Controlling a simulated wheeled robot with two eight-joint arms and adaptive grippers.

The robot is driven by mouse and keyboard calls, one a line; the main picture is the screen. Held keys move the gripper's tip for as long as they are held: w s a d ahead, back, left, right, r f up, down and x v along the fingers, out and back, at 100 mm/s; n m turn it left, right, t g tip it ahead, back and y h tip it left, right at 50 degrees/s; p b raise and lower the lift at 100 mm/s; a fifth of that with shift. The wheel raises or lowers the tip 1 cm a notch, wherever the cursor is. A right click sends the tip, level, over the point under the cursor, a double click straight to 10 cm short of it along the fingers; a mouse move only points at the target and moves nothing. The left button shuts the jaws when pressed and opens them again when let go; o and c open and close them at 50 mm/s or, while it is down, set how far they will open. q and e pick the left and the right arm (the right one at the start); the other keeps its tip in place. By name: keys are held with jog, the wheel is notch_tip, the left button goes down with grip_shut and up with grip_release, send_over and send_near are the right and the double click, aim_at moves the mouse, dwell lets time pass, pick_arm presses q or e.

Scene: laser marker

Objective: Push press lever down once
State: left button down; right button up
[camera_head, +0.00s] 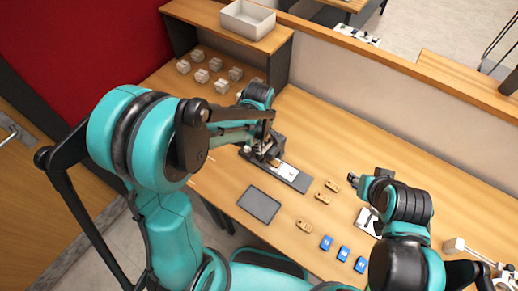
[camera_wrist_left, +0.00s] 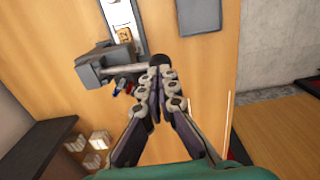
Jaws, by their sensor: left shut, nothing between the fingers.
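The press (camera_wrist_left: 92,72) is a dark grey block on a long base plate (camera_head: 291,174); in the left wrist view a rod-like lever (camera_wrist_left: 125,70) reaches from it to the right. The lever ends near a dark knob (camera_wrist_left: 167,59). My left gripper (camera_wrist_left: 157,72) is shut with nothing between its fingers. Its fingertips lie right at the lever's outer end; I cannot tell whether they touch it. In the head view the left gripper (camera_head: 262,148) partly covers the press. My right gripper (camera_head: 355,180) is over the table right of the press, its jaws too small to judge.
A dark flat tray (camera_head: 259,205) lies in front of the press. Tan tags (camera_head: 304,226) and blue pieces (camera_head: 343,253) lie to the right. Several pale blocks (camera_head: 201,75) stand near the shelf (camera_head: 277,38), which holds a white bin (camera_head: 247,19). The table behind the press is clear.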

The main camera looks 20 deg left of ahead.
pick_arm(q)
jog(key=shift+f, duration=0.4)
jog(key=shift+f, duration=0.1)
jog(key=f+t+b, duration=0.1)
jog(key=s+f+b, duration=0.1)
jog(key=b, duration=0.1)
jog(key=s+f+t+h+b, duration=0.1)
jog(key=f+b, duration=0.1)
jog(key=shift+a+t, duration=0.3)
jog(key=shift+a, duration=0.05)
jog(key=shift+r, duration=0.1)
